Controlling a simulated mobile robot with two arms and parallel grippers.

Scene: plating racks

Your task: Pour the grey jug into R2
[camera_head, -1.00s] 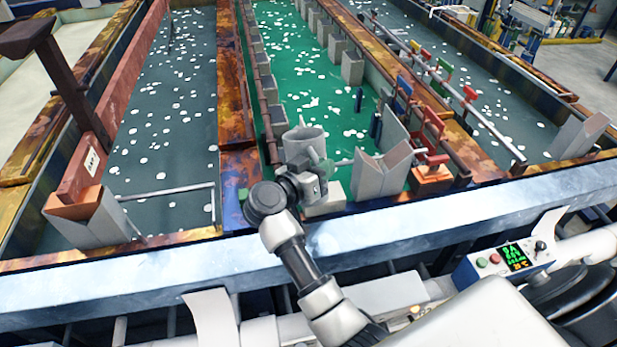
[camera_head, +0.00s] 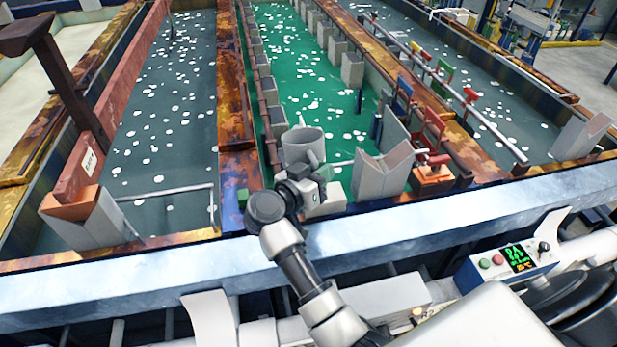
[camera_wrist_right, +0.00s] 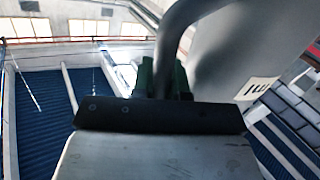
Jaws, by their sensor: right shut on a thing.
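The grey jug (camera_head: 303,147) is at the near end of the green-filled tank (camera_head: 300,60), looking roughly upright with its rim up. My right gripper (camera_head: 312,183) is just below and in front of it, shut on its handle. In the right wrist view the grey curved handle (camera_wrist_right: 180,40) runs into the green-padded jaws (camera_wrist_right: 163,78). The jug's grey body (camera_wrist_right: 235,45) fills the upper right, with a partly readable white label (camera_wrist_right: 258,88). My left gripper is not in view.
A grey-liquid tank (camera_head: 165,110) lies left of the green one, another (camera_head: 470,85) right. Grey angled blocks stand at near left (camera_head: 85,222) and right of the jug (camera_head: 383,172). The pale front ledge (camera_head: 420,228) crosses in front.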

